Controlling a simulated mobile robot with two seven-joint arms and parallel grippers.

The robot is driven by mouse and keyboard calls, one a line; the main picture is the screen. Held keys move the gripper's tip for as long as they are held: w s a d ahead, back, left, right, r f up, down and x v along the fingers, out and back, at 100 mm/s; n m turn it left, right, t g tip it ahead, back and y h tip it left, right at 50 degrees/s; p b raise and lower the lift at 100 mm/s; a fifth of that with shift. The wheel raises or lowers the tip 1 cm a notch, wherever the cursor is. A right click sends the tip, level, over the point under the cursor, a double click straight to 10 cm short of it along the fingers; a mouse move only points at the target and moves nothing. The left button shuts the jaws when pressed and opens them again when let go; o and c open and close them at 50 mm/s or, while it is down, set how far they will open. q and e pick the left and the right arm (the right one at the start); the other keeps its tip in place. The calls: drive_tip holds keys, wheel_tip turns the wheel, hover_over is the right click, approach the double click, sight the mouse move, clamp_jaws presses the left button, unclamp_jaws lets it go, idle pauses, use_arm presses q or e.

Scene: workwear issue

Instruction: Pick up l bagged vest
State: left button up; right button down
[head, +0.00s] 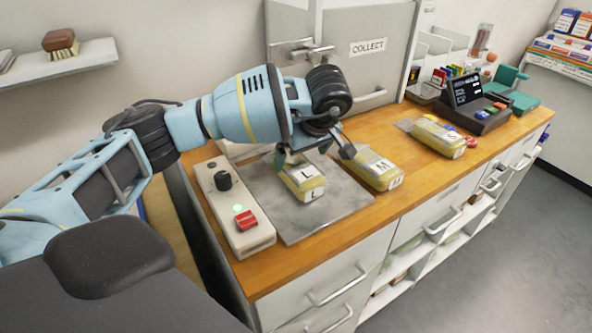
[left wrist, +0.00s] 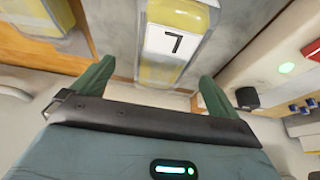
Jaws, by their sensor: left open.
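The L bagged vest (head: 305,183), a yellow packet with a white label marked L, lies on the grey metal plate (head: 335,212) at the left of the counter. In the left wrist view the same packet (left wrist: 169,72) shows its label upside down, with its near end between my fingers. My left gripper (head: 314,153) is above and just behind the packet in the head view. Its green fingers (left wrist: 154,88) are apart, one on each side, with nothing held. Whether they touch the packet is unclear. My right gripper is not in view.
An M bagged vest (head: 376,171) lies close to the right of the L one. An S bagged vest (head: 437,137) is farther right. A control box (head: 234,212) with a knob and red switch borders the plate on the left. A dark terminal (head: 474,104) stands farther back.

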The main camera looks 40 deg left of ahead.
sight(297, 165)
use_arm(q)
drive_tip(key=shift+s+x, duration=0.15)
drive_tip(key=shift+x, duration=1)
drive_tip(key=shift+s+x, duration=0.1)
drive_tip(key=shift+x, duration=1.1)
drive_tip(key=c, duration=1.2)
drive_tip(key=shift+r, duration=4.95)
